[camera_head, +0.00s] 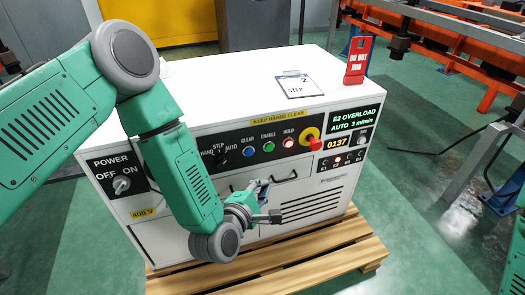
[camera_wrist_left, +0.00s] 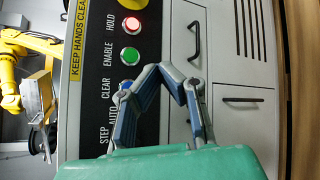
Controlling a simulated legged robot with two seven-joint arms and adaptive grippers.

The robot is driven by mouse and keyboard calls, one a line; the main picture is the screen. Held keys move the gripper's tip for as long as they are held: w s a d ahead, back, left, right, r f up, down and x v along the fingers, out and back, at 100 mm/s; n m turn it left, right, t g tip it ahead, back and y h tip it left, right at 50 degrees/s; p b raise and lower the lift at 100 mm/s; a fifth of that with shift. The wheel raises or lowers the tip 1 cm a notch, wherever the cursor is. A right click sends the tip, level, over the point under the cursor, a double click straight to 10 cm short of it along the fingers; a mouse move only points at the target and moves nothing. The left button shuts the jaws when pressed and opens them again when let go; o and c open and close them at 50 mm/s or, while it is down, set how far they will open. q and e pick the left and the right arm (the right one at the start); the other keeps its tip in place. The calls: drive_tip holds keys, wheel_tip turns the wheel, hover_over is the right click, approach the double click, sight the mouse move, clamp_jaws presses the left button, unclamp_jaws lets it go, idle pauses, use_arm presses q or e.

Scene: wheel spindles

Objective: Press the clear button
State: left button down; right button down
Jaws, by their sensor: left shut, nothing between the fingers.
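The clear button (camera_head: 249,151) is a small blue button under the CLEAR label on the black strip of the control panel, left of the green ENABLE button (camera_head: 268,147). In the left wrist view, the CLEAR label (camera_wrist_left: 106,88) shows, and a finger largely covers the place beside it where the button sits. My left gripper (camera_head: 268,200) is in front of the cabinet, lower than the button row in the head view. Its fingertips (camera_wrist_left: 160,72) come together with nothing between them. I cannot tell the gap to the panel. My right gripper is not in view.
The red-and-yellow emergency stop (camera_head: 314,143) and lit HOLD button (camera_head: 288,143) are to the right. The mode selector is to the left, partly near my arm. Drawer handles (camera_wrist_left: 194,40) stick out below the buttons. A clipboard (camera_head: 298,85) and red sign (camera_head: 358,60) are on top.

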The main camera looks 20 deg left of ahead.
sight(249, 152)
use_arm(q)
drive_tip(key=shift+n, duration=0.4)
drive_tip(key=w+a, duration=0.1)
drive_tip(key=w, duration=0.1)
drive_tip(key=w+a+b, duration=0.1)
drive_tip(key=w+a, duration=0.1)
drive_tip(key=w, duration=0.1)
drive_tip(key=w+a, duration=0.2)
drive_tip(key=w, duration=0.1)
drive_tip(key=shift+w+a+r+b, duration=0.1)
drive_tip(key=shift+r+b, duration=0.15)
drive_tip(key=shift+b, duration=0.05)
drive_tip(key=shift+a, duration=0.15)
idle(0.4)
idle(0.4)
idle(0.4)
drive_tip(key=shift+w+a+r, duration=0.1)
drive_tip(key=shift+w+a, duration=0.05)
drive_tip(key=shift+w, duration=0.1)
